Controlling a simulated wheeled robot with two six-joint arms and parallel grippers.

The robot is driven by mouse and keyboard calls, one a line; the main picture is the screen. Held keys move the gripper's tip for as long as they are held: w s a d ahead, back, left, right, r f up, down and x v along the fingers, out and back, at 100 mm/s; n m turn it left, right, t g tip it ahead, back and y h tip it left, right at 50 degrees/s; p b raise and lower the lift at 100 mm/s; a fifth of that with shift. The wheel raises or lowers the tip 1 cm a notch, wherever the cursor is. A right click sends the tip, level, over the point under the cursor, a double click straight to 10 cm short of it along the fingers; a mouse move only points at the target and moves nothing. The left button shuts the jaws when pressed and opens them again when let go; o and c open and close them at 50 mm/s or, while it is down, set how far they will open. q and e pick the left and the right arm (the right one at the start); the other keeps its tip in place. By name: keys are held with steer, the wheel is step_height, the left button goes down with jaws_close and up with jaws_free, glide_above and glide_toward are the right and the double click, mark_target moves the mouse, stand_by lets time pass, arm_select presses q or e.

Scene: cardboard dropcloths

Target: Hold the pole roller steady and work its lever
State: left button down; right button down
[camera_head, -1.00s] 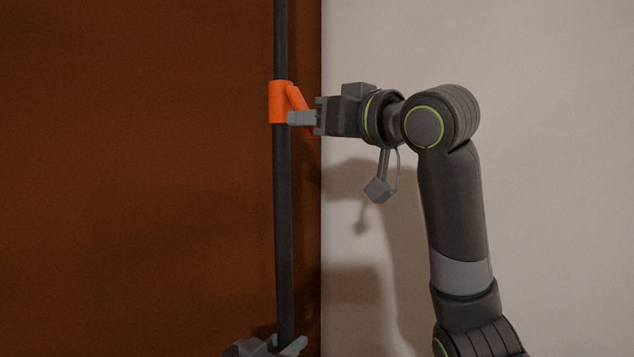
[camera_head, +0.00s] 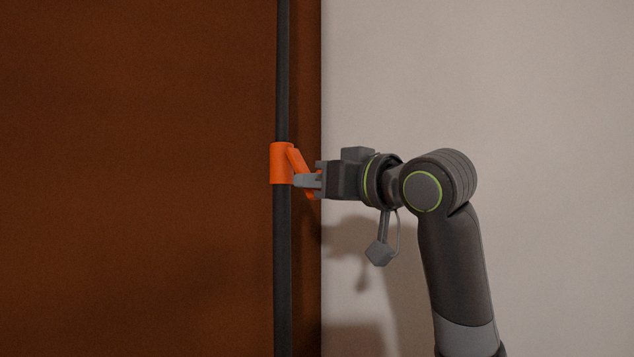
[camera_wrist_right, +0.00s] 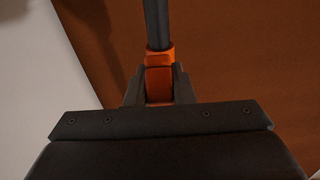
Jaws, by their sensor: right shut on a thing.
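The pole roller has a long dark pole (camera_head: 283,265) that stands upright, with an orange collar (camera_head: 281,163) around it. An orange lever (camera_head: 299,160) slants down and right from the collar. My right gripper (camera_head: 307,181) comes in from the right and is shut on the lever, just right of the pole. In the right wrist view the orange part (camera_wrist_right: 158,82) sits between the two dark fingers, with the pole (camera_wrist_right: 158,22) beyond it. Both ends of the pole are out of view. My left gripper is not in view.
A rust-brown surface (camera_head: 130,180) fills the left behind the pole. A pale wall (camera_head: 540,90) fills the right, with shadows of my arm on it. No loose objects show near the pole.

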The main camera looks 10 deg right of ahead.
mark_target(306, 171)
steer(key=shift+r+g, duration=0.15)
steer(key=shift+g, duration=0.15)
steer(key=shift+s+d+r+g+h, duration=0.2)
steer(key=shift+r+g+h, duration=0.2)
steer(key=shift+g, duration=0.1)
steer(key=shift+s+d+r+g+h, duration=0.15)
steer(key=shift+r+g+h, duration=0.25)
steer(key=shift+g, duration=0.1)
steer(key=shift+s+d+r+g+h, duration=0.1)
steer(key=shift+d+r+g+h, duration=0.05)
steer(key=shift+r+g+h, duration=0.65)
steer(key=shift+s+d+r+g+h, duration=0.1)
steer(key=shift+r+g+h, duration=0.2)
steer(key=shift+r+g, duration=0.5)
steer(key=shift+f, duration=0.2)
steer(key=c, duration=1.2)
jaws_free()
steer(key=shift+c, duration=0.2)
step_height(306, 171, up, 10)
